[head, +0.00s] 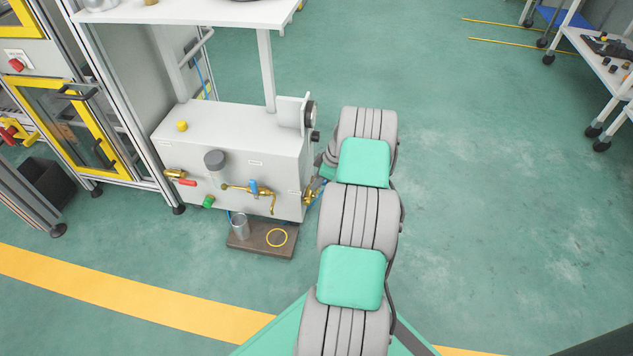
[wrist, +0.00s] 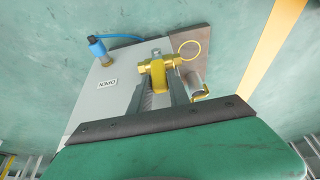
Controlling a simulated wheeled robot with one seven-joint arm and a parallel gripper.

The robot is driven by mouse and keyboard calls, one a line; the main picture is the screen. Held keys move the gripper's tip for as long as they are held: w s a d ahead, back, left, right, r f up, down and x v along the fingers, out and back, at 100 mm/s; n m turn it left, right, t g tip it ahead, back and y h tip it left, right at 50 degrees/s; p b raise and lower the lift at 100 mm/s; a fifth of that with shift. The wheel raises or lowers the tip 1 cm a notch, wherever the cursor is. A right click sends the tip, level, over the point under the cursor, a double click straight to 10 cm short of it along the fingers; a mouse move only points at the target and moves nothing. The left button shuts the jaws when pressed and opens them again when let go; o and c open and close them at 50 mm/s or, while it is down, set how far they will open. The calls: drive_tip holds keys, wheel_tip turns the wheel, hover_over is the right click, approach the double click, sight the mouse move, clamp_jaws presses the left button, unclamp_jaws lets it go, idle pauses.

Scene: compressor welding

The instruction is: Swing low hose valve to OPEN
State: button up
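The low hose valve is a brass valve on the right side of the grey cabinet; its body (head: 310,197) shows low at the cabinet's right corner in the head view. In the wrist view its yellow handle (wrist: 160,76) lies between the two fingers of my gripper (wrist: 158,84). The fingers stand on either side of the handle, very close to it; I cannot tell whether they press on it. An OPEN label (wrist: 107,85) is on the cabinet face, left of the valve. In the head view my arm hides the fingers.
A blue hose fitting (wrist: 96,46) sticks out beyond the label. The grey cabinet (head: 240,140) carries other brass valves with a red handle (head: 187,183) and a blue handle (head: 253,187). A brown board (head: 247,246) holds a metal cup and a yellow ring.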

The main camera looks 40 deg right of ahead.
clamp_jaws()
idle(1.0)
